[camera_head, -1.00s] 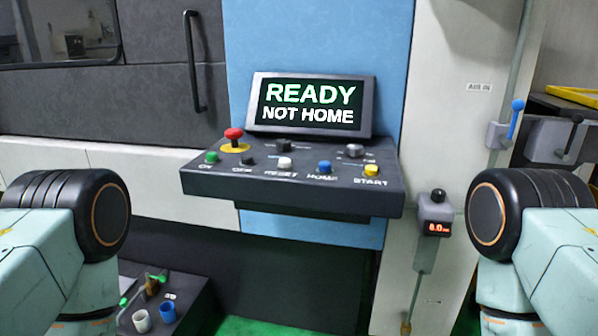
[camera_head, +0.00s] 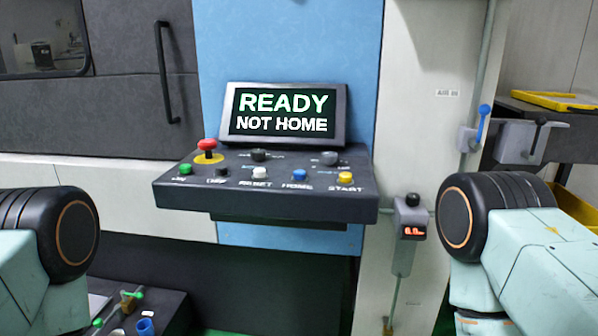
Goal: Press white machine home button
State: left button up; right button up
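The blue button (camera_head: 299,175) labelled HOME sits in the front row of a dark control panel (camera_head: 265,197). It is between the white RESET button (camera_head: 260,174) and the yellow START button (camera_head: 346,177). The screen (camera_head: 285,112) above the panel reads READY, NOT HOME. My left and right arms show at the picture's sides, both apart from the panel. Neither gripper is in view, only arm links.
A red mushroom button (camera_head: 207,147) stands at the panel's left, above the green button (camera_head: 185,169). A device with a red display (camera_head: 411,231) is on the light wall to the right. A blue-handled lever (camera_head: 482,124) is further right. The space before the panel is clear.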

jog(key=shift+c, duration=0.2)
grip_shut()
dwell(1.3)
